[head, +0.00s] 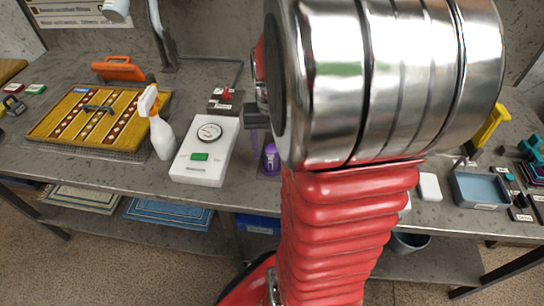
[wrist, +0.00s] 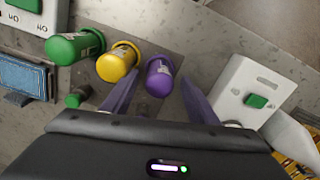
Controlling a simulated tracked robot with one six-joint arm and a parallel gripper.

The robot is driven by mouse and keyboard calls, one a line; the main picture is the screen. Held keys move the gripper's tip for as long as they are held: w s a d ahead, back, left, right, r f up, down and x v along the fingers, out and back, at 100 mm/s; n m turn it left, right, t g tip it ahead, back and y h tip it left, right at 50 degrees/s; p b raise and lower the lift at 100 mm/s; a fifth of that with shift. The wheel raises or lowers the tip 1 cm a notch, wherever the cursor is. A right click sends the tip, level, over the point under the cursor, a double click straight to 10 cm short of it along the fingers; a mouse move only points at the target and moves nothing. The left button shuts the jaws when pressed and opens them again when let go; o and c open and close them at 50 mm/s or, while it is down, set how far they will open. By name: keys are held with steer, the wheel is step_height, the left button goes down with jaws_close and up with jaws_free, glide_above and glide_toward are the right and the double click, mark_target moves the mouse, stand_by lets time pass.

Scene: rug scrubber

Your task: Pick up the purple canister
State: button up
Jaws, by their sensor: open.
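The purple canister (head: 271,158) stands on the grey workbench just right of the white scale-like box in the head view. My arm hides what lies to its right. In the wrist view the purple canister (wrist: 159,78), with a pale label, appears between the tips of my two fingers. My gripper (wrist: 160,88) is open and empty, one finger to each side of the canister in the picture. In the head view my gripper (head: 258,118) hangs above and slightly left of the canister, apart from it.
In the wrist view a yellow canister (wrist: 118,62) and a green canister (wrist: 75,48) stand left of the purple one, with a small green item (wrist: 78,95) nearby. The white box (head: 205,150) is close by. A spray bottle (head: 157,125) and a rug tray (head: 98,118) are farther left.

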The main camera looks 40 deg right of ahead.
steer(key=shift+c, duration=0.5)
steer(key=c, duration=1.1)
steer(key=shift+r, duration=0.15)
step_height(320, 180, up, 10)
steer(key=shift+f, duration=0.1)
steer(key=o, duration=0.5)
steer(key=c, duration=0.4)
